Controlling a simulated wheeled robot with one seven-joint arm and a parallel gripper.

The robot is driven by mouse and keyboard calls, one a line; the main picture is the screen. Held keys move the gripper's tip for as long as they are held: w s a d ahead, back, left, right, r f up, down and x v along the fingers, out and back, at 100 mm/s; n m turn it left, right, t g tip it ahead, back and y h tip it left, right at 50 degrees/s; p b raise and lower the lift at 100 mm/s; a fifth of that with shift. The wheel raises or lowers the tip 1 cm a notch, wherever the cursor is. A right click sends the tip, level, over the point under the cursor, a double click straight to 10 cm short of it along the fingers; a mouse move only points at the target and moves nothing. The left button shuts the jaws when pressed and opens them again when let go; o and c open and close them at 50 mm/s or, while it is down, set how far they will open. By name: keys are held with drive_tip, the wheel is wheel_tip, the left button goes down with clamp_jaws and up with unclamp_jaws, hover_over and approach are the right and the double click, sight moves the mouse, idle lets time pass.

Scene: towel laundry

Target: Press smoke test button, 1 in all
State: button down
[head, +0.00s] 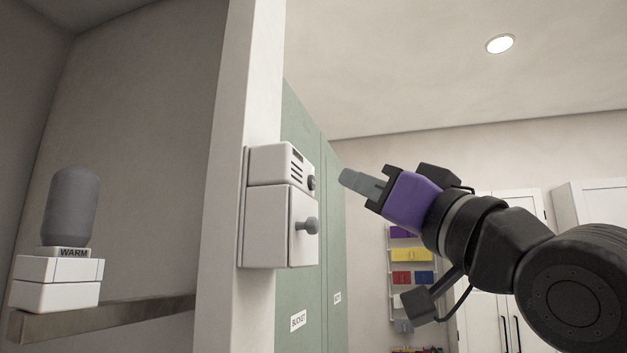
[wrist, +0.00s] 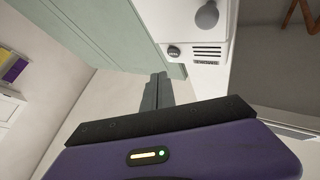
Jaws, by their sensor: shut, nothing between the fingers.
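The smoke test button appears to be the small dark round button (head: 311,183) on the upper part of a white wall box (head: 268,165) with vent slots. The fingertips show a visible gap from the button in the head view. In the wrist view my gripper (wrist: 157,78) has its fingertips just below and left of the button.
A lower white box (head: 280,226) with a grey knob (head: 307,225) hangs directly under the button. A grey cylinder (head: 71,207) on a white base marked WARM stands on a shelf (head: 120,315) at left. Green cabinet doors (head: 305,275) stand behind. A rack with coloured items (head: 411,255) is farther back.

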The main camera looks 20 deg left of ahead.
drive_tip(key=shift+a, duration=1.05)
drive_tip(key=shift+a, duration=0.1)
idle(1.3)
drive_tip(key=shift+a+p, duration=0.3)
drive_tip(key=shift+w+a, duration=0.1)
drive_tip(key=shift+a, duration=0.25)
idle(0.8)
drive_tip(key=shift+d, duration=0.75)
drive_tip(key=d, duration=0.5)
idle(0.3)
